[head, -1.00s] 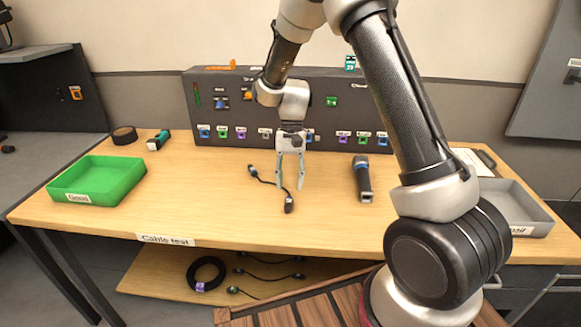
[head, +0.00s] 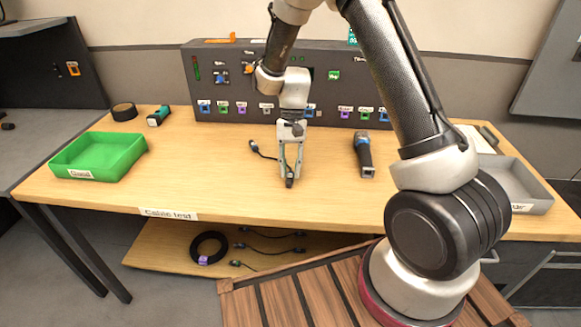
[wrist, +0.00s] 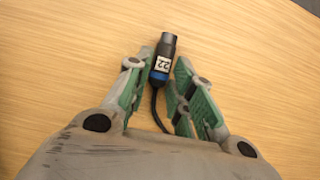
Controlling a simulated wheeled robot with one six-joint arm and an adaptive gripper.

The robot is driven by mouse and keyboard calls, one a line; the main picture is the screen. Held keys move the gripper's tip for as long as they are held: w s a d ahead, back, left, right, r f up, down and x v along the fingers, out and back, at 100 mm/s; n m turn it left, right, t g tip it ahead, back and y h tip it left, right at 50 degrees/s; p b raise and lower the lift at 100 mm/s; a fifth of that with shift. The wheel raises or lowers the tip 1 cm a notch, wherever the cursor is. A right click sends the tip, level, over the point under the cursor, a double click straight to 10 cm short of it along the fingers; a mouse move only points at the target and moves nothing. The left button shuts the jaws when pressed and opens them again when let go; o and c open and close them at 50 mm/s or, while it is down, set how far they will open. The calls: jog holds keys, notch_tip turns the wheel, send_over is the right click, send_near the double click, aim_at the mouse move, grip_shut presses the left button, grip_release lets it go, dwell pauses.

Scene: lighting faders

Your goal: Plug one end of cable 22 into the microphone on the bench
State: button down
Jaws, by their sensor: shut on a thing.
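Cable 22's black plug (wrist: 162,62), with a white "22" label and a blue band, is between the fingers of my gripper (wrist: 158,78). The gripper is shut on it, low at the bench top. In the head view my gripper (head: 290,172) points down near the middle of the bench. The cable's other plug (head: 254,146) lies on the bench to the left of the gripper. The microphone (head: 364,154), dark with a blue band, is on the bench to the right, apart from the gripper.
A grey test panel (head: 225,88) with coloured sockets stands at the back. A green tray (head: 98,155) is at the left, a grey tray (head: 530,190) at the right. A tape roll (head: 124,111) lies at the back left. Other cables lie on the lower shelf (head: 160,250).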

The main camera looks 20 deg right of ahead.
jog(key=shift+r, duration=2.5)
